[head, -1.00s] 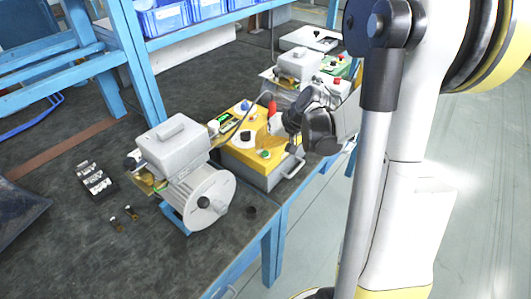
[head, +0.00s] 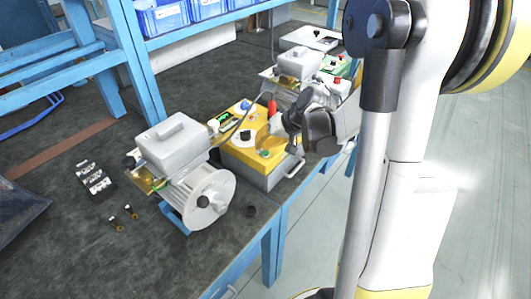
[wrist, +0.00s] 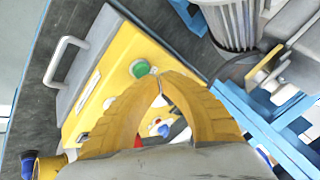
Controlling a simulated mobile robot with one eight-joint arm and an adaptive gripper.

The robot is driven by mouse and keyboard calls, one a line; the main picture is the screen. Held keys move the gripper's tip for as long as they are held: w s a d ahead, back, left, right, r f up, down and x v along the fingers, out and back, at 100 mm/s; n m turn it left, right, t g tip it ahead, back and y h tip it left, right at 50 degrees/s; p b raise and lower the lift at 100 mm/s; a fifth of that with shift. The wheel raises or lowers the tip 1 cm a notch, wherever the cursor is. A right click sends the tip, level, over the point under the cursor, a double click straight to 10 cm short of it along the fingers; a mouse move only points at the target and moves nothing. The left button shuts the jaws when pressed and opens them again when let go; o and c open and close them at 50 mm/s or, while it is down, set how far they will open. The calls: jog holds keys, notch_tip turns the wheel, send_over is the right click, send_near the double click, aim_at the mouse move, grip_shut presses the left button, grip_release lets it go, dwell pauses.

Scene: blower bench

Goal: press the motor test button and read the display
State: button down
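The yellow-topped test box (head: 240,160) sits at the bench's front edge. Its green button (head: 264,153) is near the front corner, and it also shows in the wrist view (wrist: 140,68). A small display with lit green characters (head: 225,117) is at the box's back left; I cannot read it. My gripper (wrist: 160,83) has yellow fingers whose tips meet with nothing between them. The tips appear beside the green button in the wrist view, and contact cannot be told. A motor unit (head: 180,165) stands left of the box.
A black tray of small parts (head: 94,178) and two small loose pieces (head: 123,217) lie left of the motor. A second grey unit (head: 300,63) stands behind the box. Blue bins (head: 165,16) sit on the shelf.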

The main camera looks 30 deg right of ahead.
aim_at(262, 154)
jog(key=shift+f+b, duration=0.4)
jog(key=shift+f, duration=0.15)
dwell(0.5)
dwell(0.4)
jog(key=shift+r+p, duration=0.6)
jog(key=shift+r, duration=0.2)
jog(key=shift+r, duration=0.15)
notch_tip(262, 154, up, 5)
jog(key=p, duration=0.4)
dwell(0.4)
